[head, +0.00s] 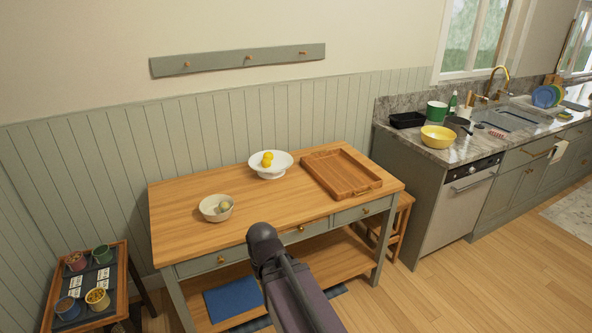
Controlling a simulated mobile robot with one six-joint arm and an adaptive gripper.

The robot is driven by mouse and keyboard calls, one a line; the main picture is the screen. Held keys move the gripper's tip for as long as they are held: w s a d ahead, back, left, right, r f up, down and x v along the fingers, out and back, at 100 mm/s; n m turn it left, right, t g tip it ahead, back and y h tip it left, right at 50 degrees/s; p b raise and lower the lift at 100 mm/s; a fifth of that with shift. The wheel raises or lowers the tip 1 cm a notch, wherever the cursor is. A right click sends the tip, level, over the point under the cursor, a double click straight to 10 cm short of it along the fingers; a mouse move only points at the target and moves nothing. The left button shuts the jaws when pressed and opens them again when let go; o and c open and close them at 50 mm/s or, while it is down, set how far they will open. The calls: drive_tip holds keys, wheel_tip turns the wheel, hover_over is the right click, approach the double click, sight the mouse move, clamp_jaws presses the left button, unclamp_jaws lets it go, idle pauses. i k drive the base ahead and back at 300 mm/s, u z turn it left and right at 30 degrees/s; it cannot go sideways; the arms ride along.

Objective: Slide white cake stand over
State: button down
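The white cake stand (284,169) stands upright near the back middle of the wooden table (180,220). Yellow round fruits (267,159) sit in its dish. My arm reaches up from the bottom of the head view, and its dark, rounded part shows in front of the table's front edge, below the cake stand in the picture. My gripper's fingers cannot be made out, and no contact with the cake stand shows.
A pale bowl (210,211) with something inside stands left of the cake stand. A wooden tray (315,179) lies close to its right. Bare tabletop shows left of and in front of the stand. A wall with a peg rail (220,62) is behind the table.

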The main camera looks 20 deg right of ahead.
sight(282, 160)
drive_tip(key=z, duration=0.7)
drive_tip(key=i, duration=1.8)
drive_tip(key=u, duration=0.15)
